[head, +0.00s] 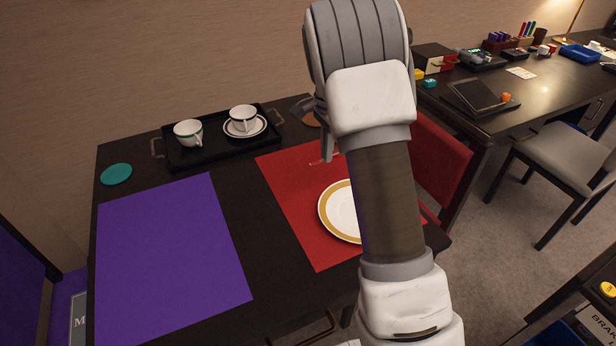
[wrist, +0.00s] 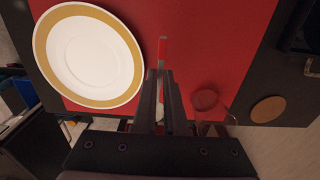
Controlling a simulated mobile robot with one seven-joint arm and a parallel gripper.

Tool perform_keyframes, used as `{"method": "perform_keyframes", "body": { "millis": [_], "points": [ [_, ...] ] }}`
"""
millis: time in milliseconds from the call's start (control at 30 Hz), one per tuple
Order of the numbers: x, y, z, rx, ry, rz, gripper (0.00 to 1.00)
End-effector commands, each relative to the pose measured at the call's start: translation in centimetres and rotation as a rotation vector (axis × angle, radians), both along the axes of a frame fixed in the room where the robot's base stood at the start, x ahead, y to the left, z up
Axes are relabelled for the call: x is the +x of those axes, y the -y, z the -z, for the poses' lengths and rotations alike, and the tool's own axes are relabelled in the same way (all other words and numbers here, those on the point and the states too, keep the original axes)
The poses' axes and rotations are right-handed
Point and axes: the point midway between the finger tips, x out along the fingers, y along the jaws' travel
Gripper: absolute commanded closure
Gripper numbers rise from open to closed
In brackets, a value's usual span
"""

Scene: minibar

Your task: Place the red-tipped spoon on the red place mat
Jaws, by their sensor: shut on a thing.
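The red-tipped spoon (wrist: 163,52) is between the fingers of my gripper (wrist: 163,75) in the wrist view. Its red end sticks out past the fingertips, and its pale part shows between them. My gripper is shut on it, above the red place mat (wrist: 200,35). I cannot tell whether the spoon touches the mat. In the head view the red place mat (head: 282,170) is partly behind my arm, and my gripper (head: 327,150) is over its far part. A white plate with a gold rim (wrist: 85,55) lies on the mat, left of the spoon in the wrist view.
A clear glass (wrist: 206,100) stands close to my gripper's right in the wrist view. A brown coaster (wrist: 268,109) is beyond it. In the head view, a black tray (head: 215,152) holds two cups, left of my gripper. A purple mat (head: 170,260) lies bare.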

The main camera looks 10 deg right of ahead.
Motion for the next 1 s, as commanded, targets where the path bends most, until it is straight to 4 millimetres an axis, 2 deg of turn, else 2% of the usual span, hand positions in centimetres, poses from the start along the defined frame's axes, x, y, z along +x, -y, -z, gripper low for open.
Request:
{"method": "perform_keyframes", "body": {
  "millis": [33,200,333,500,767,1000],
  "points": [
    [0.5,-1.2,1.1,0.000,-0.001,-0.004,1.00],
    [1.8,-4.5,3.1,0.000,-0.001,-0.004,1.00],
    [2.5,-6.0,4.0,0.001,0.001,-0.003,1.00],
    [2.6,-6.5,4.7,0.001,-0.001,-0.001,1.00],
    [2.6,-6.4,8.2,0.000,-0.001,-0.001,1.00],
    [2.7,-6.4,8.2,0.000,0.001,-0.002,1.00]
  ]
}}
